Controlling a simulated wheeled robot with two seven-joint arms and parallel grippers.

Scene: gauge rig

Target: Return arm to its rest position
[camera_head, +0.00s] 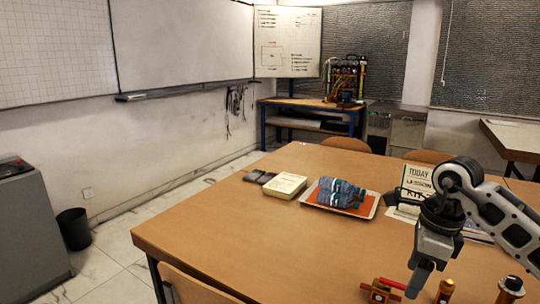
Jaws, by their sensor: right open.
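My right arm comes in from the right edge. Its gripper (420,278) points down over the front right part of the wooden table (250,220), and the jaws are open. No object shows between its fingers. A red and brass fitting (379,291) shows just left of the fingers, and a brass knob (445,290) just right of them. I cannot tell whether the gripper touches either. The lower parts of these fittings are cut off by the frame. My left gripper is not in view.
A tray (372,206) with a blue bundle, a cream box (284,186) and dark small items (259,177) lie toward the table's back. A printed sign (416,178) stands partly behind my right arm. The table's left and middle front are clear. Chairs (346,145) stand behind.

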